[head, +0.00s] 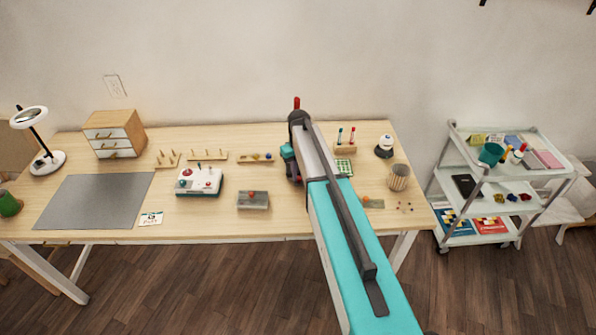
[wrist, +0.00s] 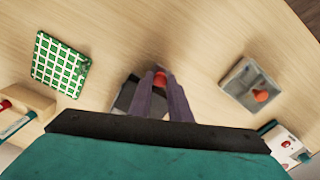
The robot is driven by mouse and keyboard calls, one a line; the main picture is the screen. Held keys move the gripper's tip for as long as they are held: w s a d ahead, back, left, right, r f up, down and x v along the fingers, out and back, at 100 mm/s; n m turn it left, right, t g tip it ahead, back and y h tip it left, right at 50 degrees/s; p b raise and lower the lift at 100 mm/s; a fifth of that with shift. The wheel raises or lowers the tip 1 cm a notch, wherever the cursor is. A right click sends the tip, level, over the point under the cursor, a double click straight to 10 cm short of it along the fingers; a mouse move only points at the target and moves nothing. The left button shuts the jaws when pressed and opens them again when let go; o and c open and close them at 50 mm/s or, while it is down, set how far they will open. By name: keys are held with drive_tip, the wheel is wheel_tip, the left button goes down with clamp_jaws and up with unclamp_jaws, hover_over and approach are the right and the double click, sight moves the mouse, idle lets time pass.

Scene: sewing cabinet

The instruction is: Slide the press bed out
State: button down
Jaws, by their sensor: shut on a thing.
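My gripper (wrist: 161,84) points down at the table in the wrist view, its two dark fingers shut on an orange-red knob (wrist: 160,78). A low dark grey block (wrist: 128,94) sits right at the fingers, partly hidden by them. It seems to belong with the knob and may be the press bed; how far it is slid cannot be told. In the head view my arm hides this spot. A separate grey block with an orange knob (wrist: 247,86) lies to the right in the wrist view, apart from my gripper; it also shows in the head view (head: 253,203).
A green gridded piece (wrist: 60,65) lies left in the wrist view. A white console (head: 199,184), a grey mat (head: 95,202) and pegged racks stand on the table (head: 300,222). A cup (head: 399,178) stands at the right. Bare wood lies towards the front edge.

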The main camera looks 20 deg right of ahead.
drive_tip(key=shift+s+a+b, duration=0.15)
drive_tip(key=shift+s+a, duration=0.05)
drive_tip(key=shift+s, duration=0.6)
drive_tip(key=shift+s+a+b, duration=0.15)
drive_tip(key=shift+s+a, duration=0.1)
drive_tip(key=shift+s, duration=0.5)
drive_tip(key=shift+s+a+b, duration=0.15)
drive_tip(key=shift+s+a, duration=0.05)
drive_tip(key=shift+s, duration=0.6)
drive_tip(key=c, duration=1.9)
unclamp_jaws()
drive_tip(key=shift+s, duration=0.1)
drive_tip(key=shift+r, duration=0.2)
drive_tip(key=shift+r+b, duration=0.3)
drive_tip(key=shift+r, duration=0.2)
drive_tip(key=shift+r+b, duration=1.65)
drive_tip(key=shift+r, duration=4.6)
